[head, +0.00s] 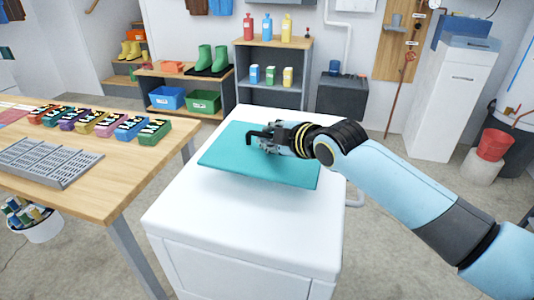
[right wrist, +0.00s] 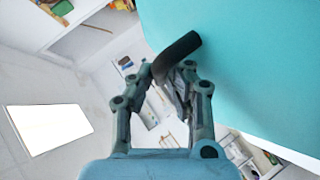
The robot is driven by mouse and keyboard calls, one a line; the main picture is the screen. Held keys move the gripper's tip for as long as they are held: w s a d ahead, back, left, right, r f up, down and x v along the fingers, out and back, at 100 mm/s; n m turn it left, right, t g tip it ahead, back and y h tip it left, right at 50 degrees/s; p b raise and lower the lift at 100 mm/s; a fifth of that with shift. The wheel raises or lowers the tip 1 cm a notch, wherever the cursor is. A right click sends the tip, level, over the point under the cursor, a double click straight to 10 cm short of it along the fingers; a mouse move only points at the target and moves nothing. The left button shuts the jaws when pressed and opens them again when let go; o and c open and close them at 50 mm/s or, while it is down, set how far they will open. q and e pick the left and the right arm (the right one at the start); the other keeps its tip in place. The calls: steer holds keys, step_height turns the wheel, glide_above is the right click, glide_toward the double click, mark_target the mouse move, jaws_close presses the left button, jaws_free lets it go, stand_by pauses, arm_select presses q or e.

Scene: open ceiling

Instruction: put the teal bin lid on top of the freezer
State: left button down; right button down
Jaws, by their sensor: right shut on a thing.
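The teal bin lid (head: 230,158) is flat and roughly level over the top of the white freezer (head: 240,232) in the head view. A faint shadow lies along its near edge, and I cannot tell whether it touches the freezer top. My right gripper (head: 268,141) is shut on the lid's dark handle. The right wrist view shows the lid (right wrist: 265,60) and the curved black handle (right wrist: 178,55) at the tips of the right gripper (right wrist: 168,82). The lid's underside is hidden. My left gripper is not in view.
A wooden table (head: 110,190) with a grey grate (head: 45,160) and several coloured packs stands close on the left. Shelves (head: 275,75) with bottles and cartons stand behind. A white cabinet (head: 450,95) and a red bucket (head: 492,145) are at the right.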

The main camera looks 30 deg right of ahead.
mark_target(267, 153)
steer(key=shift+w+a+f, duration=0.2)
steer(key=shift+a, duration=0.1)
steer(key=shift+f, duration=2)
steer(key=c, duration=1.3)
jaws_free()
steer(key=shift+c, duration=0.2)
steer(key=p+v, duration=0.1)
steer(key=v, duration=1.1)
steer(key=shift+f, duration=0.1)
